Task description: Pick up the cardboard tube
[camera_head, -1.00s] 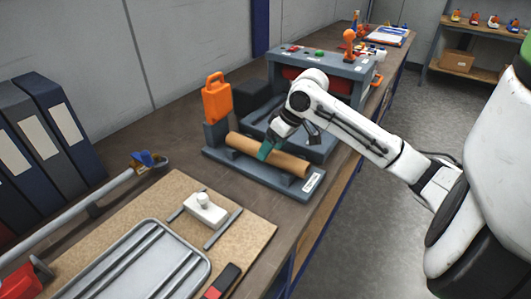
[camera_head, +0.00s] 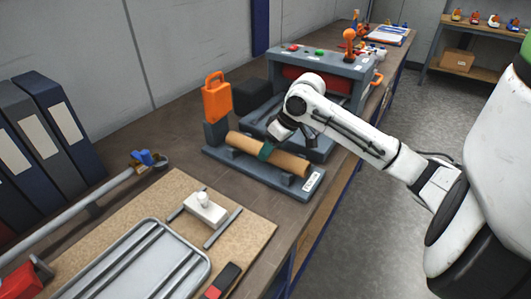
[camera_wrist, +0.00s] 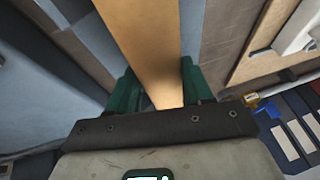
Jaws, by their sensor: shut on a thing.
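The cardboard tube (camera_head: 284,161) is a tan cylinder lying across the grey-blue holder (camera_head: 243,175) on the workbench. My gripper (camera_head: 266,151) is around the tube near its middle, with green fingers. In the wrist view the tube (camera_wrist: 146,40) runs up between the two green fingers of my gripper (camera_wrist: 158,88), one on each side. The gripper is shut on the tube. The tube sits at or just above the holder's supports; I cannot tell whether it still touches them.
An orange handle (camera_head: 216,98) stands upright at the holder's back left. A grey machine with a red roller (camera_head: 318,82) is behind. A fibreboard with a metal tray (camera_head: 142,262) and a white block (camera_head: 205,209) lies in front. The bench edge runs along the right.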

